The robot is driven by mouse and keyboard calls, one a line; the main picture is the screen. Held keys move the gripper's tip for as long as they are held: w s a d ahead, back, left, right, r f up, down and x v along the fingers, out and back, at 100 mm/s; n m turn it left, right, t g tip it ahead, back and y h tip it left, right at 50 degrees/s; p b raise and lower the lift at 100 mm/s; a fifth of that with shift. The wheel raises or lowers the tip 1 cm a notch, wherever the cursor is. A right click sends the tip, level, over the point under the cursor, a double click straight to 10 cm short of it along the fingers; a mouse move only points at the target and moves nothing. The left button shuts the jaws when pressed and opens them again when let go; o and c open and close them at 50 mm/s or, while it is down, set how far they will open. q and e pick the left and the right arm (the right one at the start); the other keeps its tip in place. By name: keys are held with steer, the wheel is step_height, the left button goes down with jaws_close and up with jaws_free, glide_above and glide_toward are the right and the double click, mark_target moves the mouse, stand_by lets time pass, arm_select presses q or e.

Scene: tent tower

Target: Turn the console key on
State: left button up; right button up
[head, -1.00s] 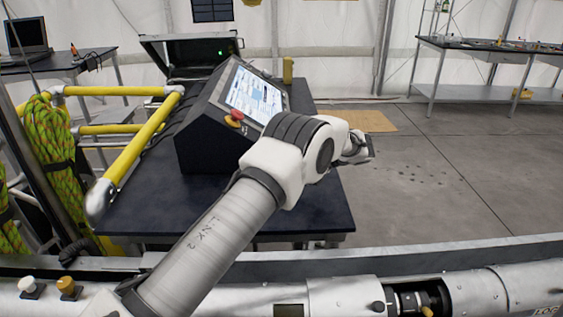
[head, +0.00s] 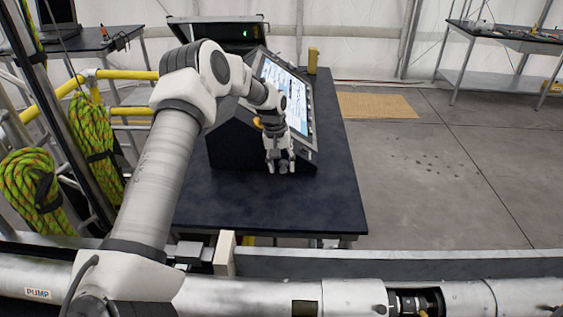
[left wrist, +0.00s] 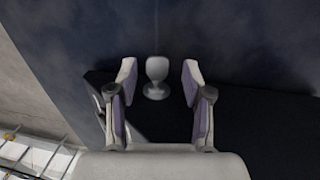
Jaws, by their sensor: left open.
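The console (head: 235,145) is a dark sloped box with a lit screen (head: 297,95), standing on a dark table. My left gripper (head: 281,165) is open and points down by the console's near right end. In the left wrist view its two fingers (left wrist: 157,85) are spread apart. A grey, rounded, key-like piece (left wrist: 157,69) shows between them, with a gap on each side. I take it to be the console key; its turn position is not clear. My left arm hides part of the console. My right gripper is not in view.
The dark table top (head: 335,205) is bare in front and to the right of the console. An open case (head: 225,30) and a small yellow object (head: 312,60) are behind it. Yellow rails (head: 130,111) and green rope (head: 95,140) are at left.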

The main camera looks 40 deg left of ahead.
mark_target(284, 169)
arm_select(q)
steer(key=shift+d, duration=0.15)
jaws_close()
steer(key=shift+w+d+r+y+p, duration=0.1)
steer(key=shift+r+y+p, duration=0.25)
steer(key=shift+p, duration=0.8)
steer(key=shift+f+g+p, duration=0.15)
steer(key=shift+g+p, duration=0.15)
steer(key=shift+g, duration=0.1)
steer(key=shift+w+f+y, duration=0.15)
steer(key=shift+f+y, duration=0.05)
steer(key=shift+y, duration=0.05)
jaws_free()
step_height(284, 169, up, 12)
